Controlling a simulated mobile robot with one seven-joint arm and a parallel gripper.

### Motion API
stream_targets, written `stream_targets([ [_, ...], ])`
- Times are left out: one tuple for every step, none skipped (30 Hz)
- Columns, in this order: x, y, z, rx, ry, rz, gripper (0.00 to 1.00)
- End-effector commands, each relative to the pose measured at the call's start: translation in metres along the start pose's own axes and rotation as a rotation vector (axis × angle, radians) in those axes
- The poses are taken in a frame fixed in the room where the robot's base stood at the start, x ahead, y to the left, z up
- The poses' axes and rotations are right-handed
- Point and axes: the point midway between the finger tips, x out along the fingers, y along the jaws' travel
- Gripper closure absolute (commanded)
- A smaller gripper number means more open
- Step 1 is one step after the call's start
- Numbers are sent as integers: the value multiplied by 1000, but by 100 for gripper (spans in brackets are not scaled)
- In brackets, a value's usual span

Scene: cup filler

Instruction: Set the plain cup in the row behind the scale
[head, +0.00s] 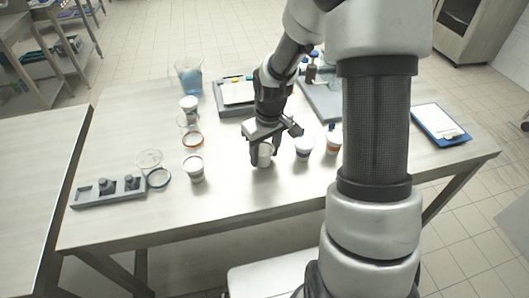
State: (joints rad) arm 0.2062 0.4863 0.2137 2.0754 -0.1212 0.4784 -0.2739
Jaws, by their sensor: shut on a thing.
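A plain white cup (264,158) is between the fingers of my gripper (264,147), near the front middle of the table. My gripper points down and is shut on it, hiding its upper part. I cannot tell whether the cup's base touches the table. A flat dark grey device with a pale top, probably the scale (226,106), lies farther back on the table, partly hidden by my arm.
Several cups and rings, including a white cup (195,171), stand to the left. A grey weight block (122,197), blue jug (188,80) and clipboard (440,126) lie farther out.

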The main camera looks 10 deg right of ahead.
Motion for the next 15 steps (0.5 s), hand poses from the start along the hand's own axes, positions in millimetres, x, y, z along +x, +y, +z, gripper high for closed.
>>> stream_targets([
  [4, 0, 0, 0, 0, 0, 75],
  [2, 0, 0, 0, 0, 0, 51],
  [2, 0, 0, 0, 0, 0, 44],
  [2, 0, 0, 0, 0, 0, 39],
  [2, 0, 0, 0, 0, 0, 37],
  [2, 0, 0, 0, 0, 0, 37],
  [2, 0, 0, 0, 0, 0, 37],
  [2, 0, 0, 0, 0, 0, 37],
  [2, 0, 0, 0, 0, 0, 37],
  [2, 0, 0, 0, 0, 0, 37],
  [2, 0, 0, 0, 0, 0, 37],
  [2, 0, 0, 0, 0, 0, 37],
  [1, 0, 0, 0, 0, 0, 37],
  [-1, 0, 0, 0, 0, 0, 37],
  [-4, 0, 0, 0, 0, 0, 37],
])
